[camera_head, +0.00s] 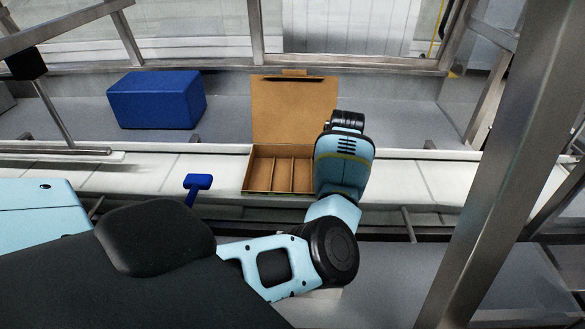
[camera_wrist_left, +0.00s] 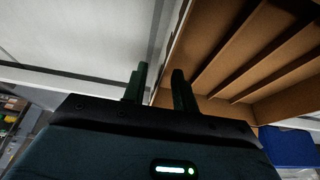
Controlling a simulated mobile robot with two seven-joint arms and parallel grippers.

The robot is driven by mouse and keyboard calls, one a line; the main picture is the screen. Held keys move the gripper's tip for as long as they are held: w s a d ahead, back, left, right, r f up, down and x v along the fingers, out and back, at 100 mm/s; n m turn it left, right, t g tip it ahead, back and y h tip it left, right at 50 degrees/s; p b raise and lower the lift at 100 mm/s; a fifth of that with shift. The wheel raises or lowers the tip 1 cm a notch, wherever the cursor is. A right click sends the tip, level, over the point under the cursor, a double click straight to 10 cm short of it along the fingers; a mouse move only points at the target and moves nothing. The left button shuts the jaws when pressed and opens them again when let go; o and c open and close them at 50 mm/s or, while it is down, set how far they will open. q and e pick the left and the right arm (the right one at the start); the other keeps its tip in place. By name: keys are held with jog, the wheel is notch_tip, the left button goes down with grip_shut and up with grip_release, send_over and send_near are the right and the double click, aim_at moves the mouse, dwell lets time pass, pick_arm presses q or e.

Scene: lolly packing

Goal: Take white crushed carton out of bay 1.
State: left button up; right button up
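An open brown cardboard box (camera_head: 250,170) with thin dividers stands on the white conveyor in the head view, its lid (camera_head: 293,105) raised at the back. Its visible bays look empty; my left arm hides its right part. The box also shows at upper right in the left wrist view (camera_wrist_left: 205,50). I see no white crushed carton in either view. My left gripper (camera_wrist_left: 158,75) has its two dark fingers apart, beside the box's wall, with nothing visibly held. I cannot tell whether the fingers touch the wall. In the head view my wrist hides the fingers. My right gripper is not in view.
A blue crate-like block (camera_head: 157,100) stands behind the conveyor at left. A small blue T-shaped part (camera_head: 198,183) sticks up at the conveyor's front edge. A metal post (camera_head: 500,170) rises at right. The white conveyor (camera_head: 405,178) is clear right of my arm.

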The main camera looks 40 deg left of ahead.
pick_arm(q)
jog(key=shift+w+f, duration=0.1)
jog(key=shift+f, duration=0.25)
jog(key=shift+r, duration=0.1)
grip_shut()
